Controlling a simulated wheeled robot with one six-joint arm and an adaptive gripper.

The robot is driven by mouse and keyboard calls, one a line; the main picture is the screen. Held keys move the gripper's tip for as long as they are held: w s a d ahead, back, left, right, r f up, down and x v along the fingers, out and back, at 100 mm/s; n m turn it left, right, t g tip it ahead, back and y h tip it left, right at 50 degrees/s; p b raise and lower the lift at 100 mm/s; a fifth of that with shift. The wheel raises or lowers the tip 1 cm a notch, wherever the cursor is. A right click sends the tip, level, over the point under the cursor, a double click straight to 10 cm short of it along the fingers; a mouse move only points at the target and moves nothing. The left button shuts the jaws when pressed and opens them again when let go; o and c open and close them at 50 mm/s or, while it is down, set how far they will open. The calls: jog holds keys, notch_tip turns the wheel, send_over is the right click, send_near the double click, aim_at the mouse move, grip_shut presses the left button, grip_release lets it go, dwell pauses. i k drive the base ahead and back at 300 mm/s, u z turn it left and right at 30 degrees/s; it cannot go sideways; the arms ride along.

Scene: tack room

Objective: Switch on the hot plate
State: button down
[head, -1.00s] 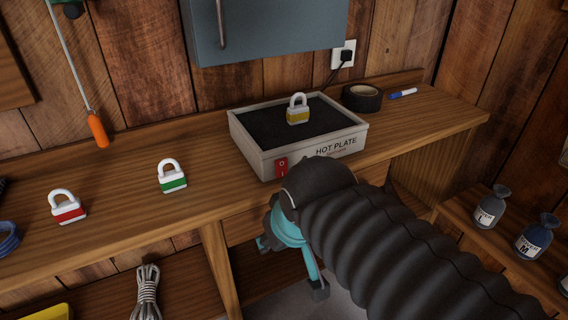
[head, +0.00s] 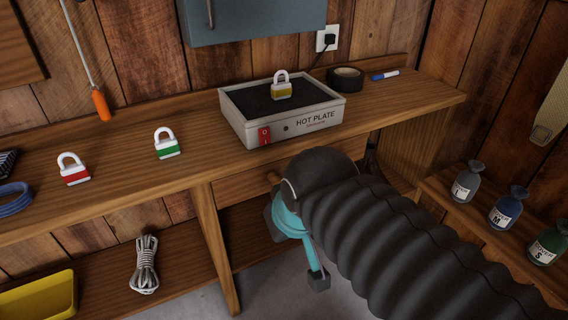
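The hot plate (head: 314,122) is a pale box with a black top, standing on the wooden workbench and labelled on its front. Its red switch (head: 264,136) is at the left end of the front; I cannot tell its position. A padlock with a yellow band (head: 281,89) sits on the black top. My gripper (head: 296,255), with teal parts and dark fingertips, is in front of and below the bench edge, apart from the hot plate. Its fingers are spread and nothing shows between them. My dark ribbed arm hides part of the bench front.
Red (head: 74,174) and green (head: 166,148) padlocks stand left on the bench. Black tape (head: 346,78) and a blue marker (head: 385,75) lie right of the hot plate. A grey cabinet (head: 255,18) hangs above. Several labelled bags (head: 502,212) stand on the right shelf. Rope (head: 145,266) lies below.

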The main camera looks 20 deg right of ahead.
aim_at(264, 133)
jog(key=k, duration=0.2)
jog(key=z, duration=1.45)
jog(key=k, duration=0.65)
jog(key=u, duration=1.45)
